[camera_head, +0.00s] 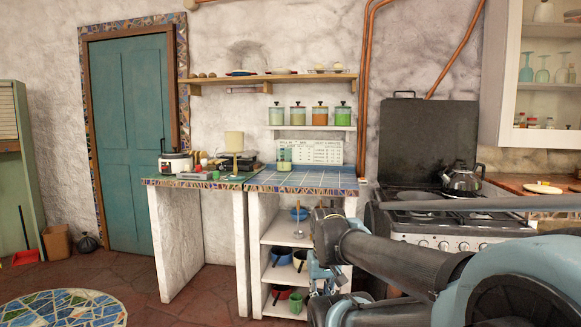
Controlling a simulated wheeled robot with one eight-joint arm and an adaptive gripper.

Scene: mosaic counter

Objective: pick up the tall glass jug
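What looks like the tall glass jug (284,158) stands upright on the blue mosaic counter (308,184), near its back left part. It is clear with pale green in its lower part, and small at this distance. My arm comes in from the right, and its end hangs in front of the counter's right side. My gripper (322,285) is low in the picture, below the counter top and to the right of the jug, well apart from it. Its fingers are too small and overlapped to tell whether they are open.
A lamp (234,143) and a white cooker (176,163) stand left of the jug. Jars (298,114) line a shelf above. A stove (447,220) with a kettle (463,179) is at right. The counter's front is mostly clear.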

